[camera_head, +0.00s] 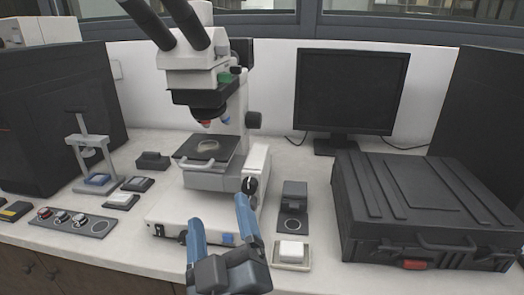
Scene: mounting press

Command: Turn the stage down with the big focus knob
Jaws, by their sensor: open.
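The microscope (204,70) stands on a white base, left of centre. Its dark stage (207,149) sits below the objectives and carries a small round pale item. The big focus knob (250,186), black with a light mark, is on the right side of the lower body. My gripper (218,212) is open and empty in front of the base, with its two blue fingers spread. The right finger's tip is just below the knob in the picture; I cannot tell whether they touch.
A small press (88,146) and a grey strip with round pieces (72,221) are at left. A dark block (294,194) and a white dish (291,252) stand right of the knob. A large black case (420,205) fills the right. A monitor (350,91) stands behind.

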